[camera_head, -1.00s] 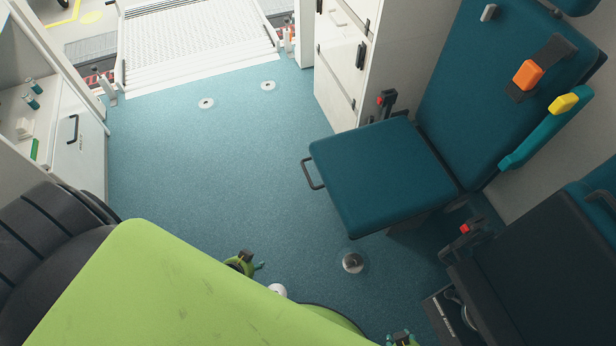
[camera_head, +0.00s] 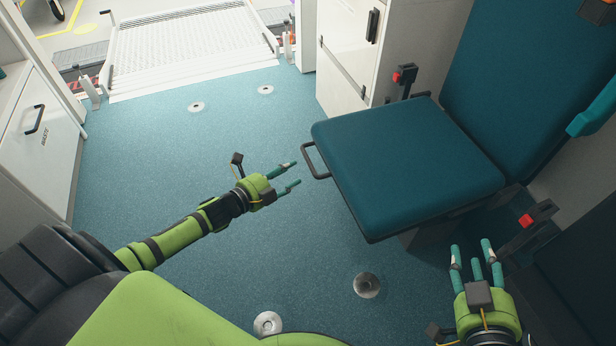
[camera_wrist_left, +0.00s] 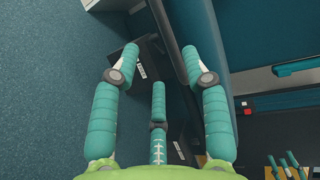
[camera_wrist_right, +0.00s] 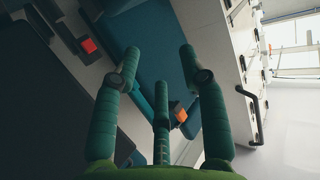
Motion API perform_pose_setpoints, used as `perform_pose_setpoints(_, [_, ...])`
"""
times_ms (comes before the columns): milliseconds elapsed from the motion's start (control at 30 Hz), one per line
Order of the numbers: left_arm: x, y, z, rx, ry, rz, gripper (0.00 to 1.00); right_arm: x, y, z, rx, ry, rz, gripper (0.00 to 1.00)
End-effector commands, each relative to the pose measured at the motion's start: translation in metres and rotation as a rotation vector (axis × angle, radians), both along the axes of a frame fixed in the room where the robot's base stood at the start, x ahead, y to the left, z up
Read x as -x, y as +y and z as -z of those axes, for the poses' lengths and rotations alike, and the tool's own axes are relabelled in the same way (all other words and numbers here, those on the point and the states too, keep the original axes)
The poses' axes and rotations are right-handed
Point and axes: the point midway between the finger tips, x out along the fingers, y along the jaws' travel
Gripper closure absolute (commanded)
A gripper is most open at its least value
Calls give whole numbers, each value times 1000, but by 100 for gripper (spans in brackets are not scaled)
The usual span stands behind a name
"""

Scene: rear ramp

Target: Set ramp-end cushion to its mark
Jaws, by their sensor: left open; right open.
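The ramp-end cushion (camera_head: 405,165) is a teal seat pad, folded out from its backrest (camera_head: 530,80), with a dark loop handle (camera_head: 313,160) on its left edge. I cannot make out a mark for it. My left gripper (camera_head: 297,173) is open and empty just left of the handle, apparently short of it. In the left wrist view the open fingers (camera_wrist_left: 162,58) have a dark bar between them in the picture. My right gripper (camera_head: 472,250) is open and empty, below the cushion's near right corner in the picture. Its open fingers (camera_wrist_right: 158,60) also show in the right wrist view.
A red button on a dark bracket (camera_head: 527,221) is right of my right gripper; another (camera_head: 397,77) is behind the cushion. A white cabinet (camera_head: 345,55) stands beyond it. A white ramp (camera_head: 185,50) lies at the back. The blue floor (camera_head: 200,150) is mostly clear.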

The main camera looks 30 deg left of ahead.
Motion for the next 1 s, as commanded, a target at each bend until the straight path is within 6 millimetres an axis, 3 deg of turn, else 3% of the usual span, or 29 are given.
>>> perform_pose_setpoints(267, [-10,-6,-3,-31,-42,32,54,1,4,-22,-24,-96,-10,57])
perform_pose_setpoints(533, [-34,-15,3,-28,-41,31,54,1,19,-72,-89,-355,-53,57])
perform_pose_setpoints(800, [-57,-22,8,-28,-39,30,54,17,31,-123,-164,-619,-99,57])
perform_pose_setpoints(1000, [-67,-26,9,-29,-38,30,54,29,35,-144,-197,-735,-120,57])
